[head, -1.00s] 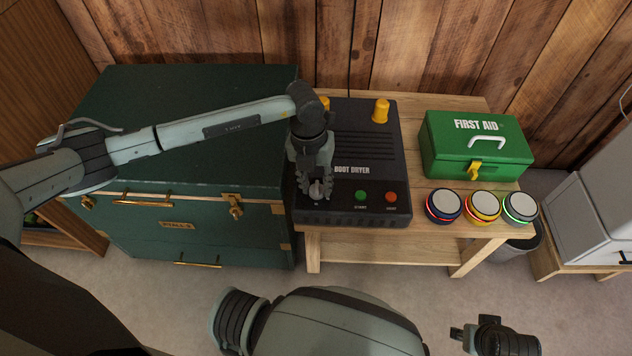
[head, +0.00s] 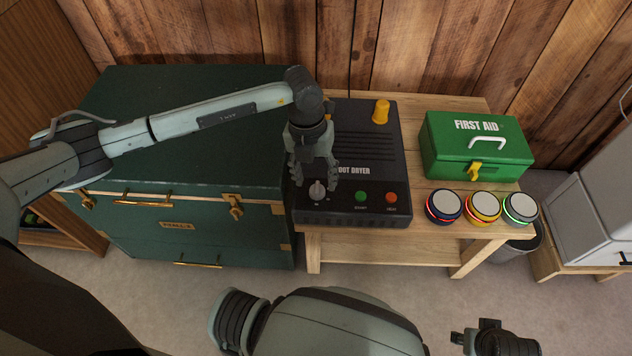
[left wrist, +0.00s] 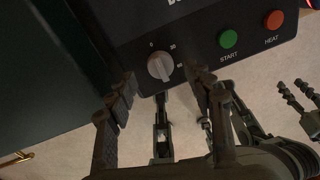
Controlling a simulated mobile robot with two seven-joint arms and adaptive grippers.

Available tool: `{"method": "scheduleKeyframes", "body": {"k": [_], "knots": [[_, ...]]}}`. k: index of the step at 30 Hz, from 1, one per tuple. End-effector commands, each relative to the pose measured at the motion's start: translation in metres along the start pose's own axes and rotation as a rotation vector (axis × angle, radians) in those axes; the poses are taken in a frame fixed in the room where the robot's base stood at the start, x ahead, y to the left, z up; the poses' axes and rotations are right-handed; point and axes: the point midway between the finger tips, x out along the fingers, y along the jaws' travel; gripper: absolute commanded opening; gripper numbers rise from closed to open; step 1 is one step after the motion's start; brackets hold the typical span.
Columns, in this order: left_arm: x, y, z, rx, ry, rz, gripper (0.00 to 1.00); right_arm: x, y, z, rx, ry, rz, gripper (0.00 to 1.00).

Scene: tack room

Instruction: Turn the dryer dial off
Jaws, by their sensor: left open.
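The boot dryer (head: 368,150) is a black box on a wooden table. Its grey dial (head: 318,190) is at the front left of its panel. The dial also shows in the left wrist view (left wrist: 160,66), with a printed scale starting at 0; I cannot tell exactly where its pointer stands. My left gripper (head: 316,178) is open over the dial, fingers spread on either side and apart from it. In the left wrist view its fingertips (left wrist: 161,80) frame the dial's near side. My right gripper (left wrist: 301,94) is at the right edge, fingers apart and empty.
A green START button (head: 361,196) and a red HEAT button (head: 391,197) are right of the dial. Three round lit buttons (head: 482,206) and a green first aid box (head: 475,148) stand further right. A dark green trunk (head: 190,180) adjoins the table's left.

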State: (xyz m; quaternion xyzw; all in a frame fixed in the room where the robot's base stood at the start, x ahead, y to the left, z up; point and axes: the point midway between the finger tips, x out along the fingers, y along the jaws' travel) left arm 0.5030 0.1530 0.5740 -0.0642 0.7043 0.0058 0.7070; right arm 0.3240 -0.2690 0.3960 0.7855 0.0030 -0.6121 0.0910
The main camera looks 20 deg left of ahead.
Motion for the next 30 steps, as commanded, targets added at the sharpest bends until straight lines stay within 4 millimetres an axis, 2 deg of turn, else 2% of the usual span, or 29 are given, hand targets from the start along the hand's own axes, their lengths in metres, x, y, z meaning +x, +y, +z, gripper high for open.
{"method": "scheduleKeyframes", "body": {"k": [1, 6, 12, 18, 30], "knots": [[-0.013, 0.000, 0.002, 0.002, -0.005, -0.001, 0.52, 0.000, 0.000, -0.001, 0.000, 0.001, -0.001, 0.40], [-0.050, 0.000, 0.001, 0.001, -0.004, 0.000, 0.52, 0.000, -0.001, -0.001, 0.001, 0.002, -0.002, 0.40], [-0.081, 0.000, 0.001, 0.000, -0.003, 0.000, 0.52, 0.000, -0.001, -0.001, 0.001, 0.003, -0.002, 0.40], [-0.092, 0.000, 0.000, 0.000, 0.000, 0.001, 0.52, 0.000, -0.001, -0.002, 0.001, 0.003, -0.002, 0.40], [-0.092, 0.000, 0.000, 0.000, 0.000, 0.001, 0.52, -0.001, -0.002, -0.002, 0.001, 0.004, -0.003, 0.40]]}}
